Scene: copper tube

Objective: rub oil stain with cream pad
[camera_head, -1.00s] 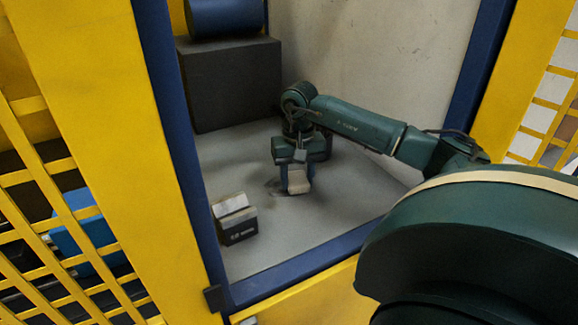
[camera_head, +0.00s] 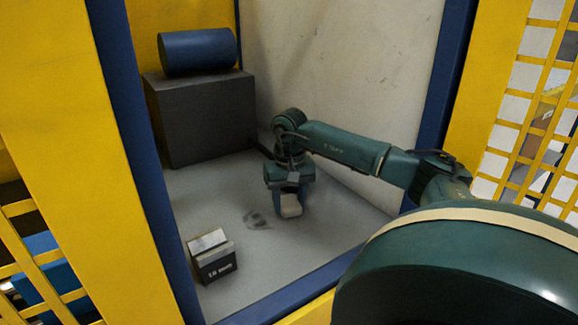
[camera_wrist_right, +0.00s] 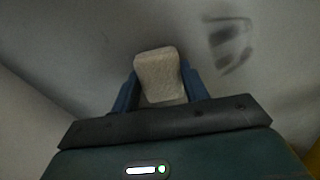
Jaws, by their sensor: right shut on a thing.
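The cream pad (camera_head: 291,206) is held between the fingers of my right gripper (camera_head: 288,196), low over the grey floor of the booth. In the right wrist view the pad (camera_wrist_right: 158,72) sits between the two blue fingers of the gripper (camera_wrist_right: 160,88). The oil stain (camera_head: 256,221) is a dark smudge on the grey floor, to the left of the pad in the head view. In the right wrist view the stain (camera_wrist_right: 231,45) lies to the right of the pad, apart from it. I cannot tell whether the pad touches the floor. My left gripper is not in view.
A small dark box with a light top (camera_head: 212,256) stands on the floor, front left of the stain. A dark block (camera_head: 200,118) with a blue cylinder (camera_head: 198,51) on it stands at the back left. Blue frame posts and a front sill (camera_head: 300,289) border the opening.

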